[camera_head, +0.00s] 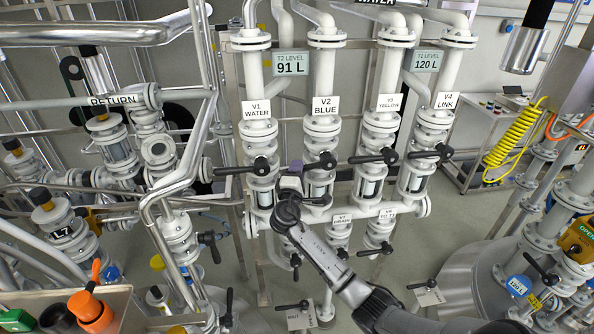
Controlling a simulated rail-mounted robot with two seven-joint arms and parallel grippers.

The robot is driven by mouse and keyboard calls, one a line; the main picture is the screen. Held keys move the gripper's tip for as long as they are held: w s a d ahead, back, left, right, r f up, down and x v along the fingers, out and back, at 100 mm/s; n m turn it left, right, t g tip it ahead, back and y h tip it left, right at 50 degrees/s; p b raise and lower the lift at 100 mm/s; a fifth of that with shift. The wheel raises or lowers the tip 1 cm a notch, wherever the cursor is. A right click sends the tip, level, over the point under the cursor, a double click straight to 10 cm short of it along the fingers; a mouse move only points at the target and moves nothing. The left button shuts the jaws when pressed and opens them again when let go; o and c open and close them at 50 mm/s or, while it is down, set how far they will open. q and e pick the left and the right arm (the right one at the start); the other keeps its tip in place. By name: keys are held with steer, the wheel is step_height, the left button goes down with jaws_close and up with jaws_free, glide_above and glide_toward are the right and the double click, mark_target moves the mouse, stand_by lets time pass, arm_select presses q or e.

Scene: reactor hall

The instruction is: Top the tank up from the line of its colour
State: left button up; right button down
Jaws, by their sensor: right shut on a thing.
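Four vertical pipes carry lever valves labelled V1 WATER (256,109), V2 BLUE (325,106), V3 YELLOW (389,103) and V4 LINK (445,101). The black levers of V1 (238,169), V3 (367,159) and V4 (424,155) point left, across their pipes. My right gripper (295,172) reaches up from below and is shut on the left end of the V2 lever (318,162), partly hiding it. Displays read T2 LEVEL 91 L (291,62) and T1 LEVEL 120 L (426,61). My left gripper is out of view.
Lower valves, one labelled DRAIN (342,219), sit beneath the manifold. A rounded grey tank (470,275) stands at lower right. RETURN pipework (112,100) crowds the left. A tool bin (110,300) is at lower left. Yellow coiled hose (515,140) hangs at right.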

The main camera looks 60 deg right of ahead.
step_height(320, 180, down, 6)
steer(key=s+d+n+t+b, duration=0.2)
steer(key=n+t+b, duration=0.2)
steer(key=n, duration=0.6)
steer(key=shift+s+r+n+t+y, duration=0.15)
steer(key=shift+s+n+t+y, duration=0.15)
steer(key=shift+t, duration=0.5)
steer(key=c, duration=1.2)
jaws_free()
steer(key=shift+o, duration=1.2)
